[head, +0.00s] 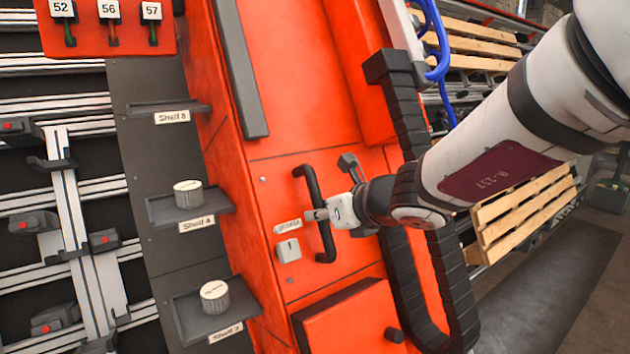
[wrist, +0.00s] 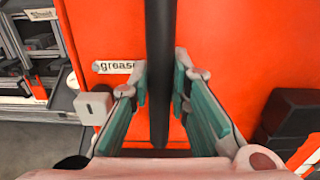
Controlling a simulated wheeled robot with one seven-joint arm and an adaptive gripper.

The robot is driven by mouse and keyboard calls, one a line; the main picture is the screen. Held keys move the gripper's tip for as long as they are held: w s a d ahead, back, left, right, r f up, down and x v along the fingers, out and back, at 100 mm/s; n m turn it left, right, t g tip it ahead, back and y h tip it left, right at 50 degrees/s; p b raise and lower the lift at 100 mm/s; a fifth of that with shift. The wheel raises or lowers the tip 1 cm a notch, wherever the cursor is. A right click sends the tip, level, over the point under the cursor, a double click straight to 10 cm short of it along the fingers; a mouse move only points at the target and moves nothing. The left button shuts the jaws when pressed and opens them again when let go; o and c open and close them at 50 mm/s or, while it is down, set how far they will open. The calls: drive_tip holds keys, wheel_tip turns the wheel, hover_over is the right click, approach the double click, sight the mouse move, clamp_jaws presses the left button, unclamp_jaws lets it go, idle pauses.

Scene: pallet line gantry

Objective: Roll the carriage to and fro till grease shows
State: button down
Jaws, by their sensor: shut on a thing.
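The orange carriage (head: 290,100) fills the middle of the head view, and its face fills much of the wrist view (wrist: 245,50). A black bar handle (head: 328,243) stands out from its face; it runs down the middle of the wrist view (wrist: 160,50). My gripper (head: 318,214) is shut on the handle, with a green-padded finger on each side of it in the wrist view (wrist: 160,98). A label reading "grease" (wrist: 112,67) is left of the handle. Below it is a small pale box (head: 288,249) with a small dark mark in the head view.
Labelled shelves stand left of the carriage, with round pale-topped tins on Shelf 4 (head: 188,194) and the lowest shelf (head: 215,297). A black cable chain (head: 405,275) runs right of the handle. Wooden pallets (head: 522,215) are at right. Rails with clamps (head: 65,180) are at left.

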drive_tip(key=shift+w+d, duration=0.6)
drive_tip(key=shift+d, duration=0.35)
drive_tip(key=shift+s+a+f, duration=0.1)
drive_tip(key=shift+s+a, duration=0.35)
drive_tip(key=shift+a, duration=0.35)
idle(0.9)
drive_tip(key=shift+w+d, duration=0.3)
drive_tip(key=shift+d, duration=0.2)
drive_tip(key=shift+w+d, duration=0.25)
drive_tip(key=shift+d, duration=0.2)
idle(0.5)
drive_tip(key=shift+s+a, duration=0.55)
drive_tip(key=shift+a, duration=0.35)
idle(0.8)
drive_tip(key=shift+w+d, duration=0.45)
drive_tip(key=shift+d, duration=0.3)
idle(0.9)
drive_tip(key=shift+a, duration=0.2)
